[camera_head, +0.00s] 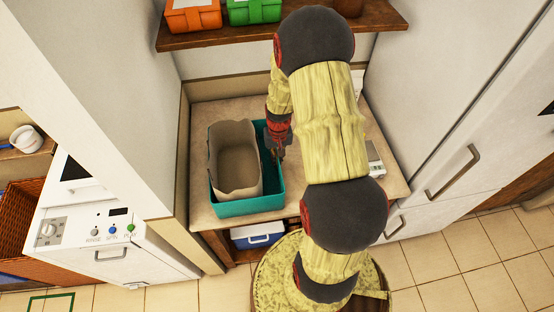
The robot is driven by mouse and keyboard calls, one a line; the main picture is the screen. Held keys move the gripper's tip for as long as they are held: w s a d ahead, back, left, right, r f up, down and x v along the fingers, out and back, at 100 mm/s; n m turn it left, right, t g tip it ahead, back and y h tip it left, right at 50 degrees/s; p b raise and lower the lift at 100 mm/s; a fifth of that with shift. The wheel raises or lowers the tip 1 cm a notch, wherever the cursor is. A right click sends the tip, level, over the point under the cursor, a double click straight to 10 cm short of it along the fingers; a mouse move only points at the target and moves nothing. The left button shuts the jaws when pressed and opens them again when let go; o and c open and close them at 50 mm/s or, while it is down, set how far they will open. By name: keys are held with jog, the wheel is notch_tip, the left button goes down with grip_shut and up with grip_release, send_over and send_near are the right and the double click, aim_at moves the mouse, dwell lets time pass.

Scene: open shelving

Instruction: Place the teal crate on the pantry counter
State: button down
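The teal crate (250,206) is on the left part of the pale pantry counter (212,112), in the alcove. It looks upright and appears to rest on the counter. A beige open-topped bag or liner (238,160) stands inside it and fills most of the left side. My gripper (277,154), red and dark, points down at the crate's right rim. Its fingers overlap the rim in this view. I cannot tell whether they are closed on the wall or just beside it. My arm hides part of the counter to the right.
A wooden shelf (240,34) above the counter holds an orange box (193,15) and a green box (253,10). A blue box (256,238) sits under the counter. A white washer (110,240) stands at left, and a white fridge (440,130) at right. A small pale device (375,162) is on the counter's right.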

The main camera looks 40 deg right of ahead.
jog(key=c, duration=2.1)
grip_release()
jog(key=shift+f, duration=0.1)
jog(key=shift+o, duration=0.3)
